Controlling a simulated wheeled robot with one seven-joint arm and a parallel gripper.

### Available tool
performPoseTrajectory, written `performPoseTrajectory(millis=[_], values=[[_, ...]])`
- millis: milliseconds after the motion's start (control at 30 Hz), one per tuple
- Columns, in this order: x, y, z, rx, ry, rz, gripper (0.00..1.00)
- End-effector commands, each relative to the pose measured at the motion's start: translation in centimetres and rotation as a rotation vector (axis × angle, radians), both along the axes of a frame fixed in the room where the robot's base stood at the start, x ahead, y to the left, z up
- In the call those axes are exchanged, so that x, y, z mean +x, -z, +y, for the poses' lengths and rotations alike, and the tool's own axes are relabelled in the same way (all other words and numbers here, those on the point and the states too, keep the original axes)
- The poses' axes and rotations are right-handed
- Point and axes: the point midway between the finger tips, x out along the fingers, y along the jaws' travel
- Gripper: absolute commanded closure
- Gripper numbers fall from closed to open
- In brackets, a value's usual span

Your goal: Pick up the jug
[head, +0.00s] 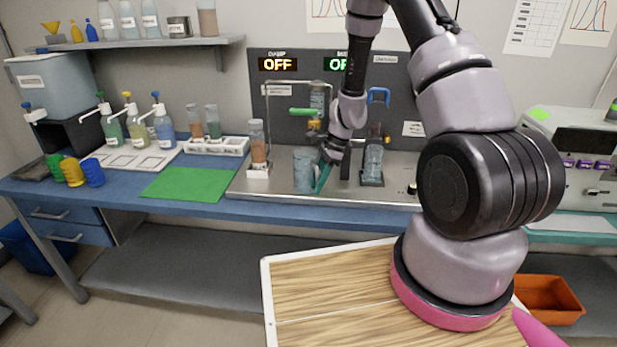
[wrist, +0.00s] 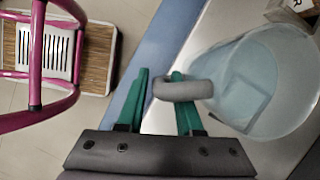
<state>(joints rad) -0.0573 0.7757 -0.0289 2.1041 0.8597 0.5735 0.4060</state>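The jug (head: 304,170) is a pale blue-grey, see-through vessel standing upright on the steel counter of the bench. In the wrist view the jug (wrist: 262,85) fills the right side, with its grey handle (wrist: 183,90) pointing toward my gripper. My gripper (wrist: 160,78) has two green fingers, apart with a gap between them. The handle's outer end lies in that gap, and the handle crosses over the right finger. I cannot tell whether either finger touches it. In the head view my gripper (head: 322,178) is at the jug's right side, partly covering it.
A tube in a white stand (head: 258,170) is left of the jug, and a glass vessel on a dark base (head: 373,165) is to the right. A pipe frame with a green-handled valve (head: 305,112) is behind. A green mat (head: 190,184) lies clear farther left.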

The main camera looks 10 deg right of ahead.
Motion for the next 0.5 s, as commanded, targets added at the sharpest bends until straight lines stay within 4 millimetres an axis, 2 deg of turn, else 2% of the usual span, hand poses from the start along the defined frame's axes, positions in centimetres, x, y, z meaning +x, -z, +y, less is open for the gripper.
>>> performPoseTrajectory(millis=[67,133,167,500], values=[[0.00,-0.02,-0.01,0.000,0.000,0.000,0.69],[0.00,-0.03,0.00,0.000,0.000,0.000,0.96],[0.00,-0.03,0.00,0.000,0.000,0.000,1.00],[-0.01,-0.04,-0.01,0.000,-0.001,0.000,1.00]])
